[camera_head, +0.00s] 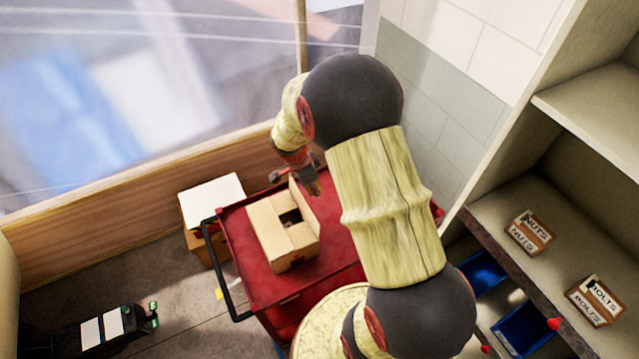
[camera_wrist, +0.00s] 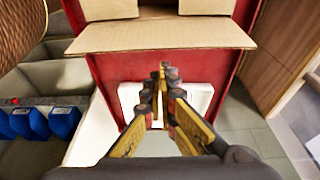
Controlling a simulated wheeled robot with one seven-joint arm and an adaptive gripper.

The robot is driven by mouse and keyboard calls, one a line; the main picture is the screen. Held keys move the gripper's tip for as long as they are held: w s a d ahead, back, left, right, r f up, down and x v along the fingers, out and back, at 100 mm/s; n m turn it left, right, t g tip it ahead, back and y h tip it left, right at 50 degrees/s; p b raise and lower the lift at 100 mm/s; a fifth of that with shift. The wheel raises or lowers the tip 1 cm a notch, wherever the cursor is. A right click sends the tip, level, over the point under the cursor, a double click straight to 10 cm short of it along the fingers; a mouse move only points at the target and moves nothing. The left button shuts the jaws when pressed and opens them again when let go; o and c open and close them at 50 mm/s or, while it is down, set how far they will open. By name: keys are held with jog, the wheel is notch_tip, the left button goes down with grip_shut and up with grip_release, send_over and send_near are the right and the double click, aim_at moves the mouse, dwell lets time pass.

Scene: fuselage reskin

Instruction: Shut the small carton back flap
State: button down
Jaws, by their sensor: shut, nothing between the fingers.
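The small open carton (camera_head: 283,228) sits on the red cart top. In the head view, flaps lie over its left and near parts, leaving a dark gap in the middle. The back flap (camera_head: 304,207) stands up along the right side. In the wrist view, the back flap (camera_wrist: 160,36) is a wide tan panel across the top, with two folded flaps beyond it. My gripper (camera_wrist: 165,72) is shut and empty, its tips just short of that flap's edge. In the head view, my gripper (camera_head: 314,188) is at the flap's far end; contact is unclear.
The red cart (camera_head: 262,282) has a black handle (camera_head: 232,295) on its left. Another box (camera_head: 210,203) stands left of the cart by the wooden wall. Shelves with labelled boxes (camera_head: 529,232) and blue bins (camera_head: 524,332) are at right.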

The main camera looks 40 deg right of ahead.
jog(key=shift+w+a, duration=0.15)
jog(key=shift+a, duration=0.65)
jog(key=shift+w+a+h+b, duration=0.1)
jog(key=shift+a+h+b, duration=0.35)
jog(key=shift+b, duration=1)
